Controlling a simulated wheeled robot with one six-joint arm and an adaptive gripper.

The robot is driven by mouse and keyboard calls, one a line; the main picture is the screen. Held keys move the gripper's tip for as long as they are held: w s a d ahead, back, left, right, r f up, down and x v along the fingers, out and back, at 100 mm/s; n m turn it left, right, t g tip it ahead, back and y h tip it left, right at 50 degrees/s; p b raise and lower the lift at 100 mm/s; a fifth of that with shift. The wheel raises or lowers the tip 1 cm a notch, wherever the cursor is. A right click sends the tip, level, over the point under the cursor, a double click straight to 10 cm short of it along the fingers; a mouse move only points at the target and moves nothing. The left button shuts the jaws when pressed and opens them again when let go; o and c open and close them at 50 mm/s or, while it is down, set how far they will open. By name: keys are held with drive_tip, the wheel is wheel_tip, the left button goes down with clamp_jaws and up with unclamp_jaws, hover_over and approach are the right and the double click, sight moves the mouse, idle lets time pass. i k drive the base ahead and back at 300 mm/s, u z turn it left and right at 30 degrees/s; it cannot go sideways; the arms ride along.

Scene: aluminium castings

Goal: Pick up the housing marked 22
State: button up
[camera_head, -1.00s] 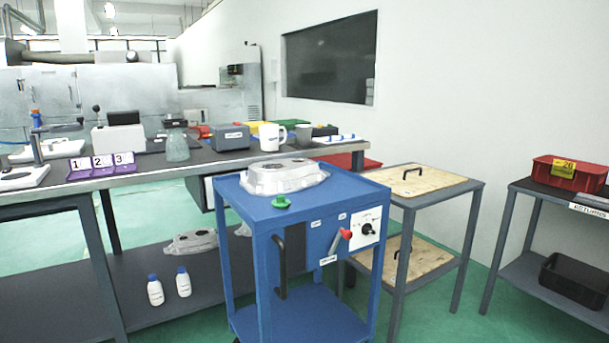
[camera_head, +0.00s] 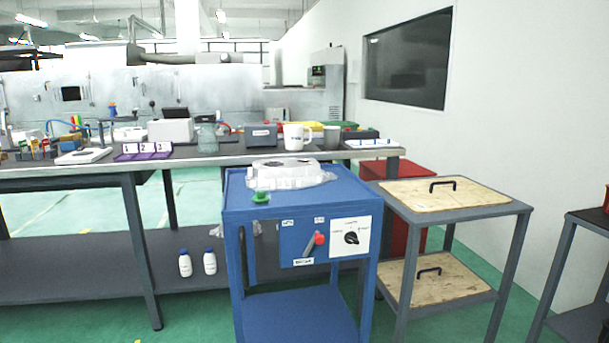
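A silver cast aluminium housing (camera_head: 290,177) lies on top of the blue cart (camera_head: 345,195) in front of me. I cannot read any number on it at this distance. Part of another pale casting (camera_head: 229,229) shows on the lower shelf behind the cart, mostly hidden by it. My gripper is not in view.
A green knob (camera_head: 261,198) sits on the cart's front left corner. A grey stand with wooden boards (camera_head: 440,193) is right of the cart. The long workbench (camera_head: 80,170) behind holds a white mug (camera_head: 297,136) and other items. Green floor is open front left.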

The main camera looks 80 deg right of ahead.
sight(280, 174)
drive_tip(key=z, duration=1.6)
